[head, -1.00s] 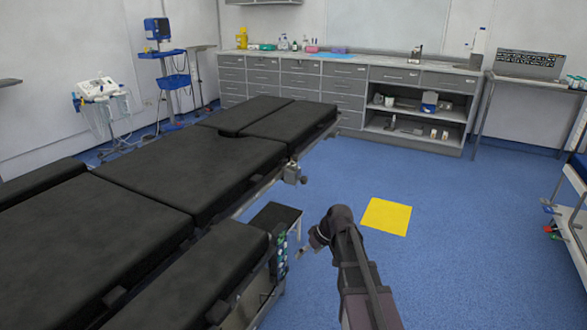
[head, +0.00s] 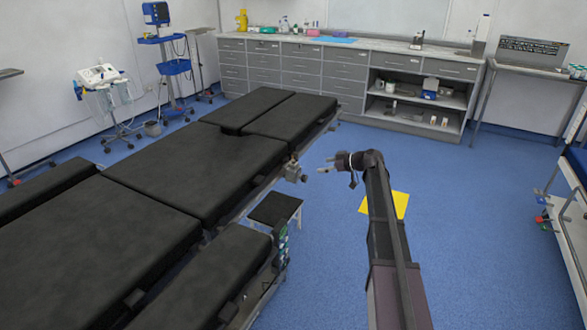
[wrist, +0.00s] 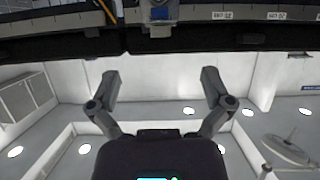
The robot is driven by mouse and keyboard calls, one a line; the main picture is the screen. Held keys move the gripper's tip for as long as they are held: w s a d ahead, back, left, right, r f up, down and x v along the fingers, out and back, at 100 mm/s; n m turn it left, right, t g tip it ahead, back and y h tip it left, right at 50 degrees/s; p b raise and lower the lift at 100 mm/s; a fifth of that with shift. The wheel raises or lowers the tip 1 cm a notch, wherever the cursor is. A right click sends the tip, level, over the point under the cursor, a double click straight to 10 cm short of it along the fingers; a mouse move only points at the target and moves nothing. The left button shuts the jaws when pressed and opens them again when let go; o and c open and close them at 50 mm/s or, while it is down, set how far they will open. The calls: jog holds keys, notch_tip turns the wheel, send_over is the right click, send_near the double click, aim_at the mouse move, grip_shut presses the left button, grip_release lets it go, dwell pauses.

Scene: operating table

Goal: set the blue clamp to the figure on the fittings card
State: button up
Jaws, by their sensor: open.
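In the wrist view my open fingers (wrist: 160,85) frame a gap below a grey-blue clamp block (wrist: 158,12), cut off by the top edge. I cannot tell its setting. Small white labels (wrist: 222,15) show beside it, too small to read surely. I cannot make out a fittings card.
The black-padded operating table (head: 150,185) fills the left. A black-topped step stool (head: 275,208) stands by its side. A yellow floor square (head: 399,201) is partly behind my arm. Blue floor is free to the right, up to a trolley (head: 570,215). Grey drawers (head: 310,75) line the back.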

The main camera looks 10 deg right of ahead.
aim_at(297, 169)
jog(key=b+x, duration=0.5)
jog(key=x, duration=0.9)
jog(key=shift+f, duration=0.1)
jog(key=c, duration=1.2)
jog(key=shift+s, duration=0.15)
